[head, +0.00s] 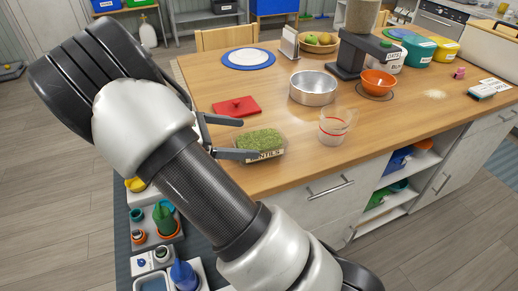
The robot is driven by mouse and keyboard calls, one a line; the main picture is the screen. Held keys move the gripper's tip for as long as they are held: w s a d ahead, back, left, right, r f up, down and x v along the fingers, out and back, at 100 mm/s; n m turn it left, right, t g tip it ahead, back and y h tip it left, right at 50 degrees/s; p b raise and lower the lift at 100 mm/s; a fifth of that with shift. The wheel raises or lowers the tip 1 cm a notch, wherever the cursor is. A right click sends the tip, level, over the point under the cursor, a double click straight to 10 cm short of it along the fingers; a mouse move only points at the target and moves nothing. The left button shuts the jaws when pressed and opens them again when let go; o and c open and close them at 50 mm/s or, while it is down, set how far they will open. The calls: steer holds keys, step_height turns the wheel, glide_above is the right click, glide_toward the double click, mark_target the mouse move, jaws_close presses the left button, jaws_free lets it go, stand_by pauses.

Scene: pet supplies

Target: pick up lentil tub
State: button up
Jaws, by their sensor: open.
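The lentil tub (263,155) is a clear tub with green contents and a label reading "LENTILS", its first letters partly hidden. It stands upright on the wooden table (300,175) near the front left edge. My gripper (241,138) comes in from the left with its dark fingers spread apart and nothing visible between them. One finger reaches over the table behind the tub. The other finger overlaps the tub's left side in the picture; I cannot tell whether it touches.
A red flat item (236,106) lies just behind the tub. A clear measuring cup (334,127) stands to its right, with a metal pan (313,86) farther back. Front-right tabletop is mostly clear.

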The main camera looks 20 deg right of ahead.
mark_target(259, 138)
steer(key=x, duration=0.4)
steer(key=b+x, duration=0.1)
steer(key=x, duration=0.1)
steer(key=shift+w+d+f, duration=0.15)
steer(key=shift+w+f, duration=0.15)
steer(key=shift+w, duration=0.05)
steer(key=shift+r, duration=0.1)
steer(key=c, duration=1.2)
steer(key=shift+o, duration=0.2)
step_height(259, 138, up, 10)
steer(key=p, duration=0.2)
steer(key=a+f+n+t+y, duration=0.3)
steer(key=a+f+n+t, duration=0.2)
steer(key=a+n+t, duration=0.5)
steer(key=shift+m, duration=0.7)
steer(key=r+p, duration=0.2)
steer(key=p, duration=0.2)
steer(key=r+p, duration=0.2)
steer(key=p, duration=0.2)
steer(key=r+p, duration=0.2)
steer(key=p, duration=0.2)
steer(key=shift+s+a, duration=0.15)
steer(key=shift+a, duration=0.2)
